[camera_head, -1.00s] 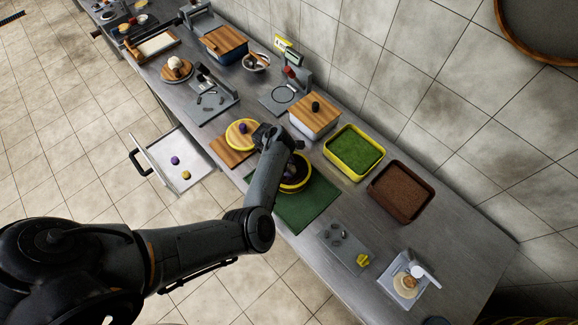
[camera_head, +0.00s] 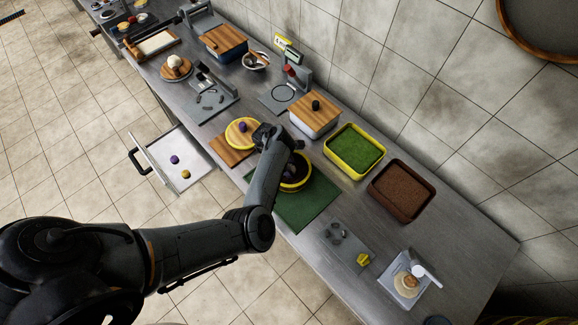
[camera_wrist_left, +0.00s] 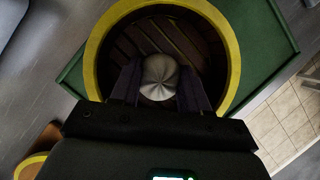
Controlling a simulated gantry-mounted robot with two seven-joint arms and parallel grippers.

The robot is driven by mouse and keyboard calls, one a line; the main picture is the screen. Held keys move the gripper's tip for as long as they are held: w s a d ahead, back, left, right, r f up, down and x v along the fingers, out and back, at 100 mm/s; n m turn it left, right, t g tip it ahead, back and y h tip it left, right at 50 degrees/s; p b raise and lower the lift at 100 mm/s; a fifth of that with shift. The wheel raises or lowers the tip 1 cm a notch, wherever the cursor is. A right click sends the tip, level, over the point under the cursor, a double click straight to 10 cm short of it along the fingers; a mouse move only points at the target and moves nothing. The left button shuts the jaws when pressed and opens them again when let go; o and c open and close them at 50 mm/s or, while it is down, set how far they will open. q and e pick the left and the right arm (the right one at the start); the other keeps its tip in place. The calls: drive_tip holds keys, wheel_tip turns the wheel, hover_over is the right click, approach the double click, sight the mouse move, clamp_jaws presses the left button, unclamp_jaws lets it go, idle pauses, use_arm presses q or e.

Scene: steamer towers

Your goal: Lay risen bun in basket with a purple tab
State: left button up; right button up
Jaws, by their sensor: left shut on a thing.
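My left gripper (camera_head: 288,160) is over a round basket (camera_wrist_left: 232,70) with a yellow rim and a dark slatted floor. The basket stands on a green mat (camera_head: 305,207), and its rim also shows in the head view (camera_head: 307,182). In the left wrist view, my left gripper (camera_wrist_left: 158,84) is shut on a pale, pleated bun (camera_wrist_left: 159,78). The bun is inside the rim's outline; I cannot tell whether it touches the floor. No purple tab can be made out on this basket; the gripper hides part of the rim. My right gripper is not in view.
A yellow-rimmed lid or basket (camera_head: 242,133) with a purple knob-like piece lies left of the gripper on a wooden board (camera_head: 229,153). A lidded box (camera_head: 314,113), a green-filled yellow tray (camera_head: 355,150) and a brown tray (camera_head: 401,190) stand behind. An open drawer (camera_head: 190,172) juts out front.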

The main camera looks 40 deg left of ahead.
use_arm(q)
drive_tip(key=shift+f, duration=0.25)
drive_tip(key=o, duration=1.1)
drive_tip(key=shift+r, duration=0.1)
drive_tip(key=p+v, duration=0.4)
drive_tip(key=v, duration=0.6)
drive_tip(key=shift+r, duration=0.35)
drive_tip(key=shift+a, duration=0.1)
